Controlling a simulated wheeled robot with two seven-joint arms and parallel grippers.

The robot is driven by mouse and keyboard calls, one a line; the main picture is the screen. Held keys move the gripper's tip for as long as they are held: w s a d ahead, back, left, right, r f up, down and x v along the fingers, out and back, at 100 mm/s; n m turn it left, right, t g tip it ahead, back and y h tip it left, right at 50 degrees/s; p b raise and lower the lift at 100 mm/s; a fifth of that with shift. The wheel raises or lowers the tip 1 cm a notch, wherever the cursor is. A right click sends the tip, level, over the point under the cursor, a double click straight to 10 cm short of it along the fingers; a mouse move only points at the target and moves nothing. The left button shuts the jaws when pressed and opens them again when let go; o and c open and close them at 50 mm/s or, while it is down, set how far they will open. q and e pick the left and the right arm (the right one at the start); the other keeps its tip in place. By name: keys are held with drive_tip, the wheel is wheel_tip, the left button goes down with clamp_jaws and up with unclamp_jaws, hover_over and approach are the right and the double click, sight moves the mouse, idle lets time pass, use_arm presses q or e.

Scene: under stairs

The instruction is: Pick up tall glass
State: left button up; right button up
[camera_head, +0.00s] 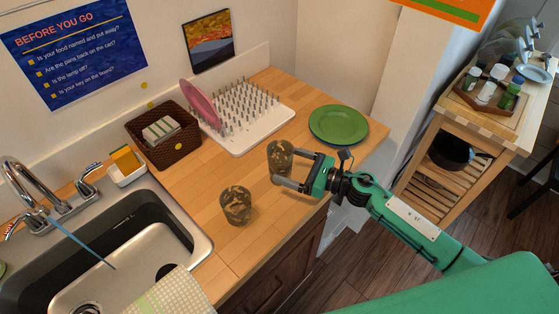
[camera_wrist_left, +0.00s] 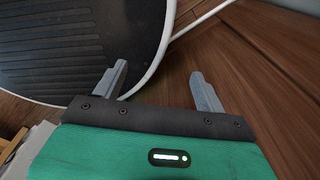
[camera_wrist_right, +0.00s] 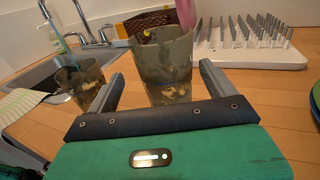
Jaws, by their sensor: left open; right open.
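Two smoky, see-through glasses stand upright on the wooden counter. The taller, narrower glass (camera_head: 280,150) is at my right gripper (camera_head: 284,167); in the right wrist view this glass (camera_wrist_right: 163,62) stands between and beyond the open fingertips (camera_wrist_right: 160,78). I cannot tell whether the fingers touch it. The other glass (camera_head: 236,206) is wider and nearer the sink; it shows at left in the right wrist view (camera_wrist_right: 82,82). My left gripper (camera_wrist_left: 158,72) is open and empty, seen only in its wrist view, above a wooden floor.
A white drying rack (camera_head: 245,118) with a pink plate (camera_head: 199,104), a brown basket (camera_head: 165,137) and a green plate (camera_head: 338,125) stand behind the glasses. The sink (camera_head: 125,262) is at left. A dark ribbed, white-rimmed surface (camera_wrist_left: 70,45) is near my left gripper.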

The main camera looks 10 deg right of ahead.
sight(274, 160)
drive_tip(key=shift+w+a, duration=0.15)
drive_tip(key=shift+w+a+p, duration=0.15)
drive_tip(key=shift+w+p, duration=0.05)
drive_tip(key=shift+p, duration=0.15)
drive_tip(key=x, duration=0.1)
drive_tip(key=p+x, duration=0.1)
drive_tip(key=x, duration=0.1)
drive_tip(key=p+x, duration=0.1)
drive_tip(key=shift+w+f, duration=0.3)
drive_tip(key=shift+f, duration=0.05)
use_arm(q)
drive_tip(key=r, duration=0.3)
drive_tip(key=shift+w+a, duration=0.2)
drive_tip(key=shift+w, duration=0.1)
use_arm(e)
drive_tip(key=shift+c, duration=0.5)
use_arm(q)
drive_tip(key=shift+d, duration=0.1)
use_arm(e)
drive_tip(key=c, duration=1.1)
